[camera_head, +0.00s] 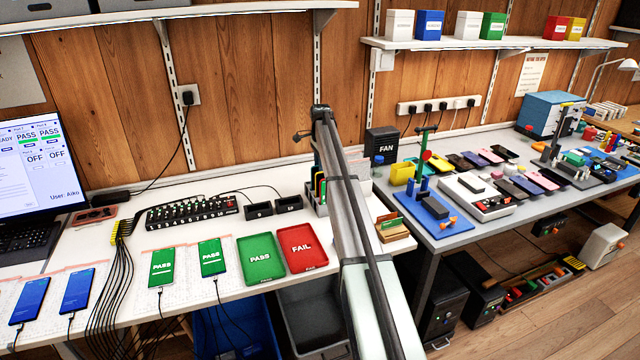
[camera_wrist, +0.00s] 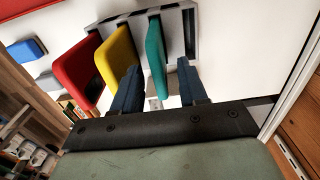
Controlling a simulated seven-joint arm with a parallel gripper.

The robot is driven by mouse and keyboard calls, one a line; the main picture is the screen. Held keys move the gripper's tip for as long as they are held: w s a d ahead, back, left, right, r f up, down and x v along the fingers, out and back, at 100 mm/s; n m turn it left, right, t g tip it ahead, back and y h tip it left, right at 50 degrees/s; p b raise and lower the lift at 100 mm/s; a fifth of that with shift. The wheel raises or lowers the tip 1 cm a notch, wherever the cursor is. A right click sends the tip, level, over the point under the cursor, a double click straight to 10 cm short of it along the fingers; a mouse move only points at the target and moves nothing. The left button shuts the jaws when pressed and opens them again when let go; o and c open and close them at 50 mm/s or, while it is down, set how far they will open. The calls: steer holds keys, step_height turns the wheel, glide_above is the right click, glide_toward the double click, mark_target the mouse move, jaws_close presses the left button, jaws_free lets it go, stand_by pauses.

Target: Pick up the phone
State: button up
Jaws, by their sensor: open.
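In the wrist view my gripper (camera_wrist: 158,64) is open, its two dark blue fingers apart. A teal slab (camera_wrist: 154,45), which may be a phone or case, stands between the fingers with space on both sides. A yellow slab (camera_wrist: 114,58) and a red slab (camera_wrist: 77,70) stand to its left in a grey-and-white rack (camera_wrist: 192,30). The rack (camera_head: 311,198) also shows beside my arm in the head view, partly hidden; my fingers are hidden there. Two phones with green screens (camera_head: 161,267) (camera_head: 211,257) and two with blue screens (camera_head: 30,300) (camera_head: 77,290) lie on the bench.
A green PASS tray (camera_head: 261,276) and red FAIL tray (camera_head: 301,268) lie left of my arm. A black hub (camera_head: 190,212) with cables sits behind the phones. A black fan box (camera_head: 382,147) stands right of the rack. The right table holds several more phones (camera_head: 520,186).

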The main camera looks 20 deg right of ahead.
step_height(320, 180, down, 5)
steer(key=shift+a+f, duration=0.1)
steer(key=shift+f, duration=0.1)
stand_by(0.3)
steer(key=shift+c, duration=0.3)
jaws_close()
